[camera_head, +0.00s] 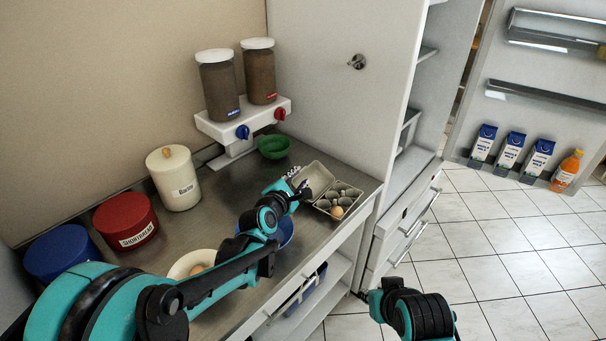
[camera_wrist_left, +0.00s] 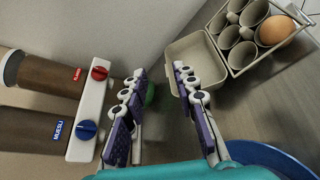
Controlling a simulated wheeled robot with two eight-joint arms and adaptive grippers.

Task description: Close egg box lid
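The egg box stands open on the metal worktop near its right end. Its grey lid (camera_head: 316,176) is raised at the back, and its tray (camera_head: 345,191) holds one brown egg (camera_head: 337,212); the other cups that show look empty. In the left wrist view the lid (camera_wrist_left: 193,55) and the egg (camera_wrist_left: 275,31) are at upper right. My left gripper (camera_head: 296,182) is beside the lid on its left. The wrist view shows its two fingers (camera_wrist_left: 156,82) apart with nothing held. The right finger is close to the lid; contact cannot be told. My right gripper is not clearly visible.
A green bowl (camera_head: 273,146) and a dispenser (camera_head: 245,118) with two jars stand behind my left gripper. A blue bowl (camera_head: 286,231) is partly hidden by my left arm. A white bowl (camera_head: 187,263) and canisters stand left. The open fridge is right.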

